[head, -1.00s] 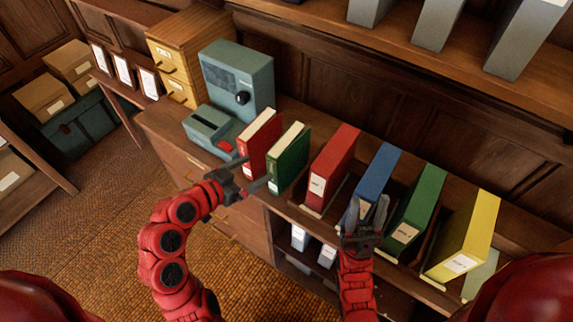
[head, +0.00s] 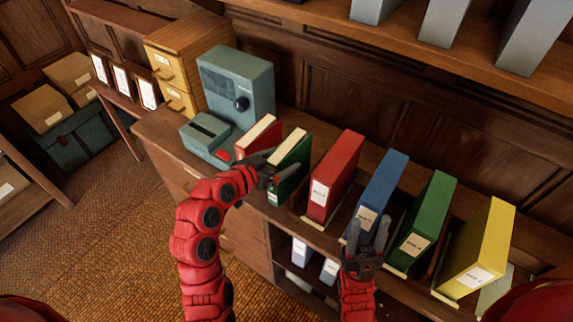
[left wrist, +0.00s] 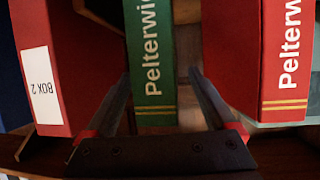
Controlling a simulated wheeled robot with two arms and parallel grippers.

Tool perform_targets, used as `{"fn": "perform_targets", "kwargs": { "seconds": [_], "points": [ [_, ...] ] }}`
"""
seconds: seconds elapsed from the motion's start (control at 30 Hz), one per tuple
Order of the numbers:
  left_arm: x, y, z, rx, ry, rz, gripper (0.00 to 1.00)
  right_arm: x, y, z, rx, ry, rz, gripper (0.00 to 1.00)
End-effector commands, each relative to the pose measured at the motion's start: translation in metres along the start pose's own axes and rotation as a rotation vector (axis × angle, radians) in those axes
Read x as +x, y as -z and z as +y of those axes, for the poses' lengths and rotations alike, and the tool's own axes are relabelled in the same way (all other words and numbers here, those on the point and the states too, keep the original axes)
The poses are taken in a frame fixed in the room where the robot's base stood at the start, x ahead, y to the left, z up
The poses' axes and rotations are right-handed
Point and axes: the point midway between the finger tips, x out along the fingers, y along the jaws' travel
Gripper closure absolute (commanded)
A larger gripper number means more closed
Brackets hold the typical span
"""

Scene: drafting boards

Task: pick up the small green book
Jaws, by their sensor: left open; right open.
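The small green book (head: 299,163) stands upright on the cabinet top, between a small red book (head: 257,136) and a large red binder (head: 334,175). My left gripper (head: 283,165) is open at its front, with one finger on each side. In the left wrist view the green spine (left wrist: 152,60), lettered "Pelterwi...", lies between the two open fingers (left wrist: 160,92), with a gap on both sides. In the head view the gripper hides part of the spine. My right gripper (head: 368,232) is open and empty in front of the blue binder (head: 383,186).
In the left wrist view, the red book (left wrist: 245,60) and the red binder labelled BOX 2 (left wrist: 75,75) flank the fingers closely. Green (head: 428,215) and yellow (head: 482,245) binders stand further right. A grey-green device (head: 237,85) stands behind at left.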

Motion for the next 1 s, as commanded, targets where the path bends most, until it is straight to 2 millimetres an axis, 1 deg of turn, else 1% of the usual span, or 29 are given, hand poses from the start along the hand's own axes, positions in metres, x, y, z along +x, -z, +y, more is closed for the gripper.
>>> {"fn": "perform_targets", "kwargs": {
  "seconds": [0.03, 0.1, 0.27, 0.37, 0.4, 0.77, 0.8, 1.0],
  "points": [
    [0.0042, 0.0019, -0.0001, 0.001, 0.001, 0.001, 0.1, 0.003, 0.0005, 0.0001, 0.0, 0.0, 0.0, 0.5],
    [0.0073, 0.001, -0.0009, 0.001, 0.003, 0.002, 0.1, 0.0029, 0.0005, 0.0001, 0.0, 0.0, 0.0, 0.5],
    [0.0076, 0.0002, -0.0012, 0.001, 0.004, 0.003, 0.1, 0.0019, 0.0003, 0.0001, 0.0, 0.0, 0.0, 0.5],
    [0.0075, 0.0003, -0.0011, 0.001, 0.004, 0.003, 0.27, 0.002, 0.0002, 0.0001, 0.0, 0.0, 0.0, 0.5],
    [0.0075, 0.0003, -0.0011, 0.001, 0.003, 0.003, 0.34, 0.0019, 0.0003, 0.0001, 0.0, 0.0, 0.0, 0.5],
    [0.0074, 0.0002, -0.0009, 0.0, 0.003, 0.003, 0.99, 0.0019, 0.0003, 0.0001, 0.0, 0.0, 0.0, 0.5],
    [0.0074, 0.0001, -0.0009, 0.0, 0.003, 0.002, 1.0, 0.002, 0.0003, 0.0001, 0.0, 0.0, 0.0, 0.5],
    [0.0075, 0.0, -0.0008, 0.0, 0.003, 0.002, 1.0, 0.0019, 0.0003, 0.0001, 0.0, 0.0, 0.0, 0.5]
  ]
}}
